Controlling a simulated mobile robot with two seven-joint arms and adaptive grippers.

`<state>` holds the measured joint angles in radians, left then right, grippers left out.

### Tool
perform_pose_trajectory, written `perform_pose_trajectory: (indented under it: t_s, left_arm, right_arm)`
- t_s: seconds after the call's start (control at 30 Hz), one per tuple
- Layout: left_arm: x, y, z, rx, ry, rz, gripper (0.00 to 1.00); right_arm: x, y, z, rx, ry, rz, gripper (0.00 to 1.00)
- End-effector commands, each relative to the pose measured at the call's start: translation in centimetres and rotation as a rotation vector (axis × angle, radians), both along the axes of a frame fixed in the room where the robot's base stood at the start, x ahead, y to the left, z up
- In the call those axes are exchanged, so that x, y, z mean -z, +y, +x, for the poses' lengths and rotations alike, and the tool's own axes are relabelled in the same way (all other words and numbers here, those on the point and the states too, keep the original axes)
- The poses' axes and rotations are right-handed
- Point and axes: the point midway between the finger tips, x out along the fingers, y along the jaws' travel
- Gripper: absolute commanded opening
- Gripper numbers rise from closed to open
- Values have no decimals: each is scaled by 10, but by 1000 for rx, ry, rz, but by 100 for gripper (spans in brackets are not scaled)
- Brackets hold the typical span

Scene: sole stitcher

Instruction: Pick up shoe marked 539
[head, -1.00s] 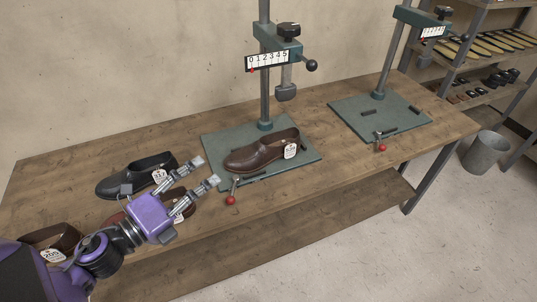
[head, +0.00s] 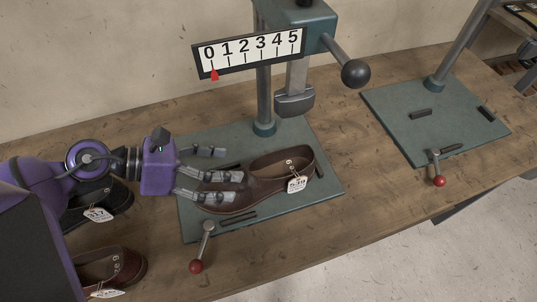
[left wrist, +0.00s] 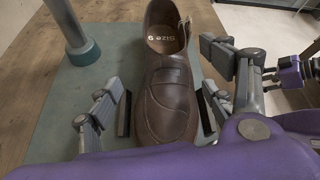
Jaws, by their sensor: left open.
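The brown shoe (head: 262,186) with a white tag reading 539 (head: 297,184) lies on the green base plate of the near press, toe to the left. In the left wrist view the shoe (left wrist: 165,72) points its toe toward me, with "size 9" on its insole. My left gripper (head: 228,164) is open at the toe end. In the left wrist view its fingers (left wrist: 163,88) stand on either side of the shoe's front, with gaps visible. What looks like my right gripper (left wrist: 280,75) is at the far right of that view, too small to judge.
The press post (head: 264,95), its 0–5 scale (head: 250,52) and its stitching head (head: 294,101) rise behind the shoe. A red-knobbed lever (head: 196,266) is in front. A black shoe (head: 98,207) and another brown shoe (head: 110,268) lie left. A second base plate (head: 430,115) is right.

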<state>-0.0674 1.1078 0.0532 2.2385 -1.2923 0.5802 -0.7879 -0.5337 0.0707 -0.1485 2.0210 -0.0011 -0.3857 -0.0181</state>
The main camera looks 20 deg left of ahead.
Motion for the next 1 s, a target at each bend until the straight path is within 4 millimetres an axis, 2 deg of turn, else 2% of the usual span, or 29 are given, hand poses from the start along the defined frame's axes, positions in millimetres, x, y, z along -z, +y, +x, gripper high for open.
perform_pose_trajectory:
  t_s: [0.03, 0.1, 0.37, 0.73, 1.0]
  left_arm:
    - [14, -1, -3, 1, 15, -1, 75]
    - [18, -3, -3, 1, 18, -2, 75]
    - [25, -21, 8, 0, 14, -3, 75]
    - [40, -60, 27, -1, 12, -5, 75]
    - [46, -65, 28, -1, 16, -3, 75]
  right_arm:
    - [5, 2, 6, -1, -12, 3, 40]
    - [2, 3, 12, -3, -25, 3, 40]
    - [4, -2, -9, 3, 10, -5, 40]
    - [-9, -2, -2, 4, -8, -2, 40]
    - [-7, -1, -1, 2, -8, -1, 40]
